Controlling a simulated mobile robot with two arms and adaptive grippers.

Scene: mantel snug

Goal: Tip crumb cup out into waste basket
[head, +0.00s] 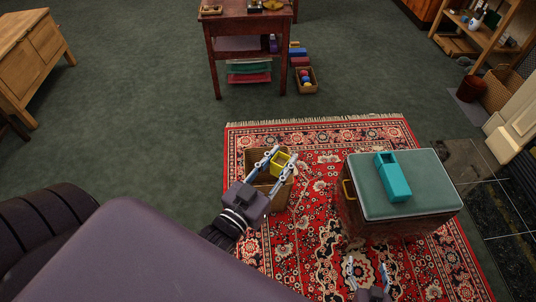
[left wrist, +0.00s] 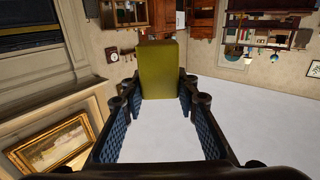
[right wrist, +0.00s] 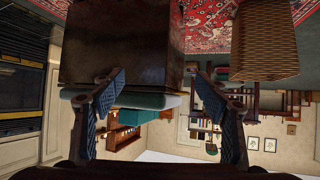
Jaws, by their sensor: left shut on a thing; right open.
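My left gripper (head: 281,154) is shut on the yellow crumb cup (head: 280,163), with a finger on either side of it. In the head view the cup overlaps the brown waste basket (head: 281,199) on the rug; its height above the basket is hard to tell. The left wrist view shows one plain olive-yellow face of the cup (left wrist: 158,70) between the fingertips. I cannot see crumbs. My right gripper (head: 368,268) is open and empty, low in front of the ottoman. The right wrist view shows the woven waste basket (right wrist: 265,42) to its right.
A green-topped ottoman (head: 425,172) stands right of the basket, with a teal open holder (head: 394,178) on top. A red patterned rug (head: 330,137) lies below both. A small wooden table (head: 216,50) stands beyond, with a toy box (head: 307,86) beside it. Carpet at left is clear.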

